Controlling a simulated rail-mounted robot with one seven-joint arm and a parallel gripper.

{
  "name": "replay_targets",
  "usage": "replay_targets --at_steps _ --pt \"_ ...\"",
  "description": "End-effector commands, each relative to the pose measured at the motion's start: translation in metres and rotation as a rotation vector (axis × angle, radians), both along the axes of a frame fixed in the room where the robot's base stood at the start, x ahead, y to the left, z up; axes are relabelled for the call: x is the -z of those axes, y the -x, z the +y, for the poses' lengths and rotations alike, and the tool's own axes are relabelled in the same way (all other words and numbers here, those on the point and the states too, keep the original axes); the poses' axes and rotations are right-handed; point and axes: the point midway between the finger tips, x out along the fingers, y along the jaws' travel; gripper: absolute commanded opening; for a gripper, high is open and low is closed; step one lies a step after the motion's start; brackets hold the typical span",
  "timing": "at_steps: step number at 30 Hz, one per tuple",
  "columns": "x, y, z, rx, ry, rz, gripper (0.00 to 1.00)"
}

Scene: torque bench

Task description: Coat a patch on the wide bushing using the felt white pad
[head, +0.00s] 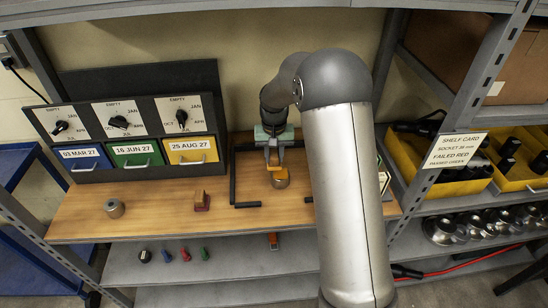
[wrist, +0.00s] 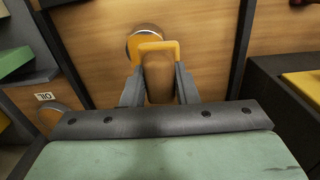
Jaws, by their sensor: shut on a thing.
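My gripper (head: 275,158) is above the middle of the wooden bench, shut on an orange-yellow looped piece (wrist: 157,48) with a brown middle. I cannot make out a white felt face on it; its underside is hidden. A round metal piece with a yellowish top (head: 281,182) stands on the bench right below the gripper. It also shows in the wrist view (wrist: 132,44), partly behind the held piece; I cannot tell whether they touch. Another round grey piece with a brownish top (head: 115,209) stands at the bench's left. Which is the wide bushing I cannot tell.
A dark angled bar (head: 235,190) frames the bench around the work spot. Dial panels over blue, green and yellow drawers (head: 192,150) stand behind. Small coloured items (head: 186,254) lie on the lower shelf. Yellow bins (head: 462,188) are at right.

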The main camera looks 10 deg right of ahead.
Motion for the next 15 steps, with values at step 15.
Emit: replay_targets --at_steps 15 --pt "-0.038 0.0 -0.001 0.001 0.0 0.0 0.06"
